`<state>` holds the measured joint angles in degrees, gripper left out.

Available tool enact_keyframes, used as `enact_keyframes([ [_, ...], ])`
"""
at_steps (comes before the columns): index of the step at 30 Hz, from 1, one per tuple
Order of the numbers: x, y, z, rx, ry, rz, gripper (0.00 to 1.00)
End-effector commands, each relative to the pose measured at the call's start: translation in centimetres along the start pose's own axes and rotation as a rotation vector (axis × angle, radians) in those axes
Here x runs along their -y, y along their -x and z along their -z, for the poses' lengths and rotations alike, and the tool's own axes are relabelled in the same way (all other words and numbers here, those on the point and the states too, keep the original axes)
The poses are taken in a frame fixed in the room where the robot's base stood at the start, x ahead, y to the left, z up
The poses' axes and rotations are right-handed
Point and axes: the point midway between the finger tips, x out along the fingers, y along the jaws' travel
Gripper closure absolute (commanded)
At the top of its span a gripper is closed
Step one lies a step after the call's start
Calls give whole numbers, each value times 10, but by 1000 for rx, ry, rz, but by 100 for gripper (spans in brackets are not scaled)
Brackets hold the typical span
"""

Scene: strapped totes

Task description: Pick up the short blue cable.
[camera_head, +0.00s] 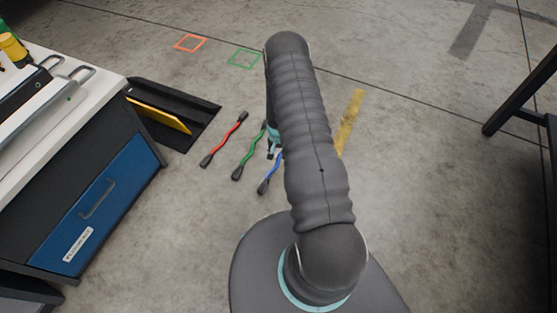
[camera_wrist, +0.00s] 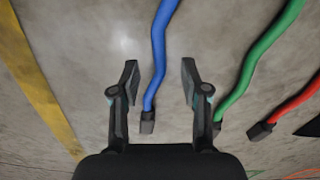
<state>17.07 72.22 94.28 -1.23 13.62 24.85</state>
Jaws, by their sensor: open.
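The short blue cable (camera_head: 270,174) lies on the concrete floor, its far part hidden behind my arm in the head view. In the wrist view the blue cable (camera_wrist: 159,58) runs between the two open fingers of my gripper (camera_wrist: 158,78), and its dark end plug shows near the gripper's base. The fingers stand apart on either side of it and I see no contact. In the head view only a bit of my gripper (camera_head: 273,143) shows beside my arm. Whether the cable touches the gripper's palm cannot be told.
A green cable (camera_head: 247,156) and a red cable (camera_head: 224,139) lie to the left of the blue one. A yellow floor stripe (camera_head: 350,120) is to the right. A workbench with a blue drawer (camera_head: 108,193) stands at left.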

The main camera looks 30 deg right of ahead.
Motion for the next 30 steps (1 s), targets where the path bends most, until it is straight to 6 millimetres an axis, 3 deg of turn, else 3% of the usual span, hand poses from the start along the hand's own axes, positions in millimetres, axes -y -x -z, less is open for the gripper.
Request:
enact_keyframes([
  [9, -2, -40, 2, 1, 0, 0, 54],
  [18, -2, -44, 3, 0, 0, 0, 54],
  [24, -2, -43, 3, 0, 0, 0, 100],
  [30, -2, -43, 3, 0, 0, 0, 100],
])
